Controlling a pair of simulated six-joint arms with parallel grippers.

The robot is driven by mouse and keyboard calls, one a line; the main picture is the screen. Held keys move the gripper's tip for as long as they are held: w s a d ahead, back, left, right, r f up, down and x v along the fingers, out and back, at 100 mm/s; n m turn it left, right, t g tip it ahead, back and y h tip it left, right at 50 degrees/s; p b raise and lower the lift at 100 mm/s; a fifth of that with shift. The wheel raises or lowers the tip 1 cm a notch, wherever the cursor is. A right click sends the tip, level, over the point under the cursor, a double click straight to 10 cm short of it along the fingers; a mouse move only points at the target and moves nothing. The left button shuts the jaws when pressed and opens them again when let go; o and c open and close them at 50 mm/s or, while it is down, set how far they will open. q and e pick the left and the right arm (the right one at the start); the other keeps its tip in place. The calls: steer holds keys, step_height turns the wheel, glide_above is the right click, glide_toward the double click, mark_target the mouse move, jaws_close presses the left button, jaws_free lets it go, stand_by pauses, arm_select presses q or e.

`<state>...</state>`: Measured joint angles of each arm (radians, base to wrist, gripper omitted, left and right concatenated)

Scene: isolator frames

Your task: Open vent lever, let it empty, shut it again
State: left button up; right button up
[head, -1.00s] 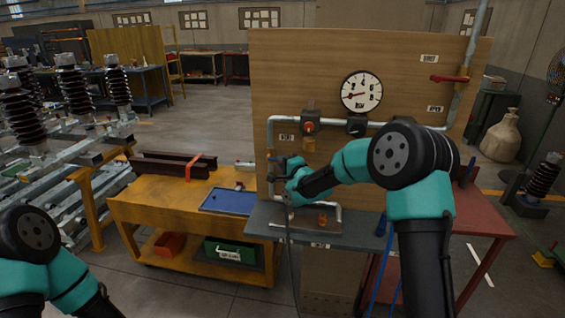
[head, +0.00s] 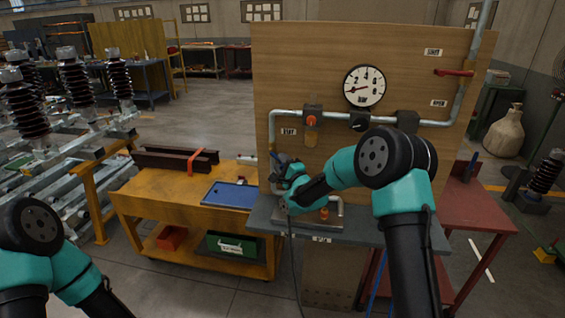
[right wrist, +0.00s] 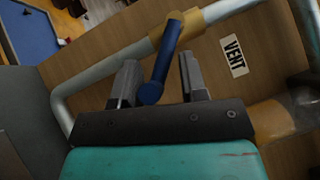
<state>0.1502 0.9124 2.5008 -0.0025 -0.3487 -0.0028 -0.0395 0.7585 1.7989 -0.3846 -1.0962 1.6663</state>
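The blue vent lever (right wrist: 160,62) shows in the right wrist view, hanging from a brass-coloured fitting on a grey pipe (right wrist: 105,72). A VENT label (right wrist: 232,58) is on the board beside it. My right gripper (right wrist: 160,75) is open, with one finger on each side of the lever. The lever's end is closer to the left finger in this view; a gap shows on the right. My left gripper is out of view.
A round gauge (head: 364,87) is on the wooden board (head: 300,60), its needle pointing left. An orange-knobbed valve (head: 311,120) and a red lever (head: 453,72) are on the pipework. A yellow cart (head: 165,205) with a blue tray (head: 231,195) stands left.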

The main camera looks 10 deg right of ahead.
steer(key=shift+o, duration=0.2)
steer(key=shift+r, duration=0.25)
steer(key=shift+s+d+f, duration=0.1)
steer(key=shift+s+d, duration=0.15)
steer(key=shift+s, duration=0.15)
steer(key=v, duration=1.6)
steer(key=shift+s+f, duration=0.2)
steer(key=shift+f, duration=0.1)
